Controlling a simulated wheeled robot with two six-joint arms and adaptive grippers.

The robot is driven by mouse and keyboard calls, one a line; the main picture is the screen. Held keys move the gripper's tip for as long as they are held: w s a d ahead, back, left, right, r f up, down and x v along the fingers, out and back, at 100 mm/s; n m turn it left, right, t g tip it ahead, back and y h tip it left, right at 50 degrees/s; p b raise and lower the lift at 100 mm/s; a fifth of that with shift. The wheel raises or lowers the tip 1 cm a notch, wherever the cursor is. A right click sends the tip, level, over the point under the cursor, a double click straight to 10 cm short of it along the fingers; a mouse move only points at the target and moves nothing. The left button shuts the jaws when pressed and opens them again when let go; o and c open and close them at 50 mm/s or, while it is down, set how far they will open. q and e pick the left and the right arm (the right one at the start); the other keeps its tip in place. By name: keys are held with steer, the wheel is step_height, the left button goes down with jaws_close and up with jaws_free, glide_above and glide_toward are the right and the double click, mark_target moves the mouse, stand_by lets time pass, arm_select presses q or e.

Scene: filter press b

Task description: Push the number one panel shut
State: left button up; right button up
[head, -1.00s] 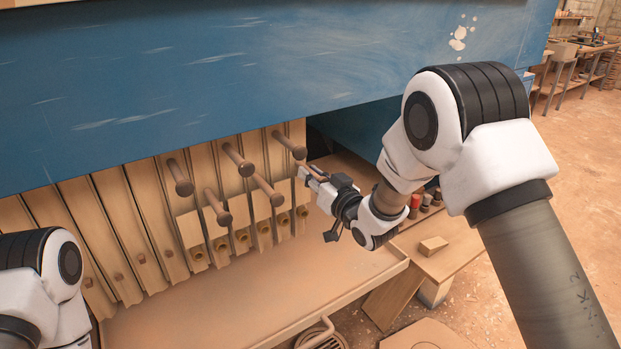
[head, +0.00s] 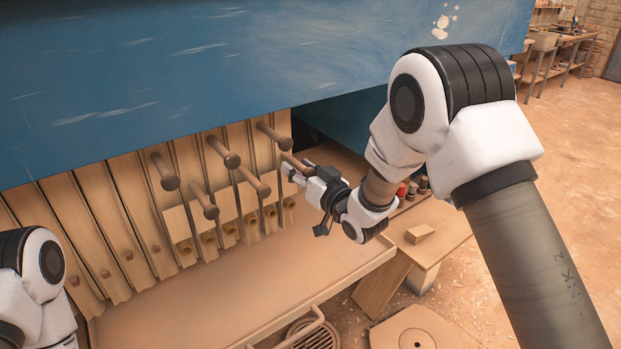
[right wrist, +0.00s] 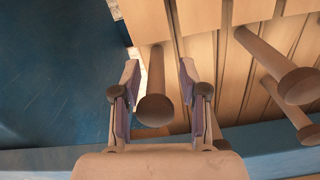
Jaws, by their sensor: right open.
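The press holds a row of upright tan panels (head: 128,238). Several brown round-headed handles stick out from the right-hand panels, one of them (head: 165,172) at the left of the group. I see no readable number, so I cannot tell which panel is number one. My right gripper (head: 291,171) is at the right end of the row, by the rightmost handle (head: 297,163). In the right wrist view, the open, empty fingers (right wrist: 159,75) stand either side of a handle's round head (right wrist: 155,108), with gaps on both sides. My left gripper is out of view.
A blue beam (head: 200,70) runs above the panels. A tan tray (head: 230,300) lies below them. At the right are a low bench (head: 440,240) with a wooden block (head: 419,233) and several small cylinders. A dark opening lies just right of the panels.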

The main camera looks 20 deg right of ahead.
steer(key=v, duration=1)
steer(key=shift+s, duration=0.35)
steer(key=shift+d, duration=0.1)
